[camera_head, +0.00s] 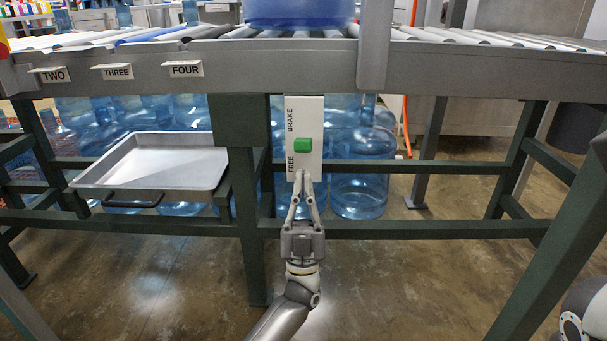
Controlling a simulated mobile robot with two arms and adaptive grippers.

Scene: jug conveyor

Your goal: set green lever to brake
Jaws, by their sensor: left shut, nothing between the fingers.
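The green lever (302,145) is a small green block on a white upright panel (305,112) on the conveyor's front frame. The panel reads BRAKE along its upper part and FREE along its lower part. The lever sits around the middle of the panel, a little nearer the FREE lettering. My left gripper (302,174) points up just below the lever, its fingertips together and empty in front of the panel's lower end. I cannot tell whether the fingertips touch the lever or panel. My right gripper does not show.
A roller conveyor (450,72) crosses the view, with a blue jug (300,10) on its rollers. Number labels mark the frame at left. A metal tray (150,165) juts out below. More blue jugs (360,185) stand behind dark green legs. The floor in front is clear.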

